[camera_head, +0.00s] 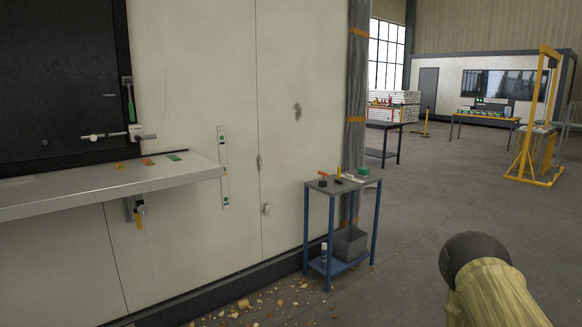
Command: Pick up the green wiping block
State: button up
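A small green block (363,171) sits on the top of a small blue-legged side table (318,184), near its back right corner. It is small in the picture, so its details cannot be told. My gripper is not in view. A part that looks like my arm, with a dark rounded end and a pale yellow body, shows at the bottom right, well apart from the table.
Small tools lie beside the green block. A grey bin (350,243) and a spray can (324,253) stand on the lower shelf. A grey ledge (100,190) juts from the wall at left. Debris (244,304) litters the floor by the wall. Floor right of the table is clear.

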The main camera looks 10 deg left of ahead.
aim_at(362, 172)
jog(key=z, duration=0.2)
jog(key=i, duration=1.15)
jog(key=z, duration=0.25)
jog(key=i, duration=1.85)
jog(key=u, duration=0.45)
jog(key=i, duration=1.9)
jog(key=u, duration=0.45)
